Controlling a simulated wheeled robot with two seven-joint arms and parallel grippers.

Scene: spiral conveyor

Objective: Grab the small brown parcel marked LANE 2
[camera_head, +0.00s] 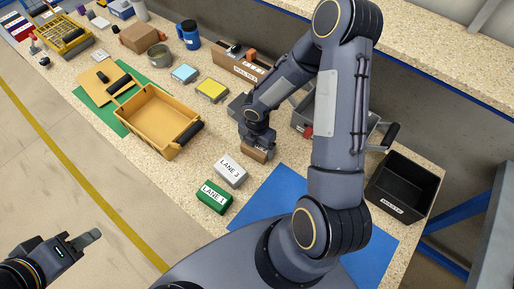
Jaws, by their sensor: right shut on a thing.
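A small brown parcel (254,154) is at the jaws of my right gripper (260,145), over the speckled table behind the white LANE 3 parcel. My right gripper points down and is shut on it. The gripper covers most of the parcel, and I cannot read its label. I cannot tell whether it touches the table. My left gripper (92,238) is at the lower left over the floor, away from the table.
The white LANE 3 parcel (230,171) and green LANE 1 parcel (214,198) lie at the front. A yellow tray (146,112) is left, a black WASTE bin (429,186) right. The blue mat (272,198) is clear where visible. My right arm hides part of a grey container (303,121).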

